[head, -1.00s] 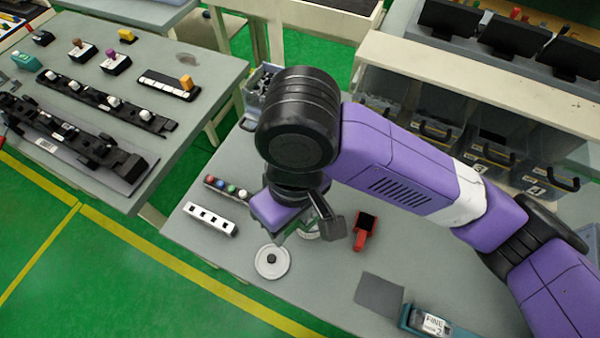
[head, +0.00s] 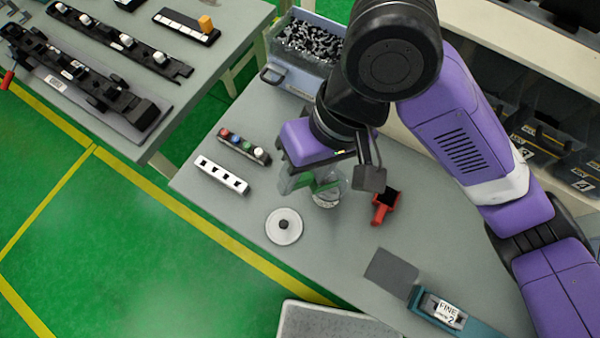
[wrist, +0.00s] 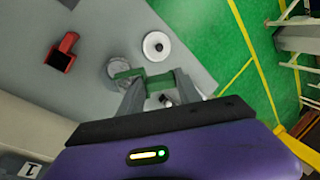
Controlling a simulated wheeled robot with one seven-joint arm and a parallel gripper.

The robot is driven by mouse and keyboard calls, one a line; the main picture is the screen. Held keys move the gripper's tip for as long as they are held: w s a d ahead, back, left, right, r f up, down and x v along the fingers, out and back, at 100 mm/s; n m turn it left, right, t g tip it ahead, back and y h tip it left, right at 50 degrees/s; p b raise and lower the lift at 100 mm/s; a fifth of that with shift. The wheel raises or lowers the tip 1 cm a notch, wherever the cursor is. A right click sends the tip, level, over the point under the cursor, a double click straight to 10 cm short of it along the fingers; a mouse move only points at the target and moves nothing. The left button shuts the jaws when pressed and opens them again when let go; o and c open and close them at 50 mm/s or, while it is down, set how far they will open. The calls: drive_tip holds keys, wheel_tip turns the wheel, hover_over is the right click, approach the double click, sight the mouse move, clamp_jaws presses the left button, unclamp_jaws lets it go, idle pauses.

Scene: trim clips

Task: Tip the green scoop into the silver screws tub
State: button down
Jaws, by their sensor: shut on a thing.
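The green scoop (wrist: 160,82) is between the fingers of my gripper (wrist: 159,90) in the wrist view. Its green part also shows below my gripper (head: 308,184) in the head view, partly hidden by the wrist, so I cannot tell what is in it. A clear round jar (head: 328,196) is right beside or under the scoop; I cannot tell whether they touch.
A red scoop (head: 382,207) lies right of the jar. A white disc with a black knob (head: 284,226), a white slotted block (head: 222,175) and a strip with coloured buttons (head: 244,147) lie to the left. A grey pad (head: 390,272) and teal box (head: 455,325) are nearer.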

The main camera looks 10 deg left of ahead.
drive_tip(key=shift+w+d+f+g+y+b, duration=0.3)
drive_tip(key=shift+g+y+b, duration=0.2)
drive_tip(key=shift+y+b, duration=0.55)
drive_tip(key=shift+d+b, duration=0.15)
drive_tip(key=shift+b, duration=0.25)
drive_tip(key=shift+r, duration=0.1)
drive_tip(key=shift+w+d+r+g+y+p, duration=0.3)
drive_tip(key=shift+d+g+y+p, duration=0.1)
drive_tip(key=shift+g+y+p, duration=0.25)
drive_tip(key=shift+w+d+r+g+y+p, duration=0.2)
drive_tip(key=shift+d+r+g+y+p, duration=0.1)
drive_tip(key=shift+g+y, duration=0.1)
drive_tip(key=shift+w+d+y, duration=0.1)
drive_tip(key=shift+d+y, duration=0.05)
drive_tip(key=shift+y, duration=0.15)
drive_tip(key=shift+g, duration=0.25)
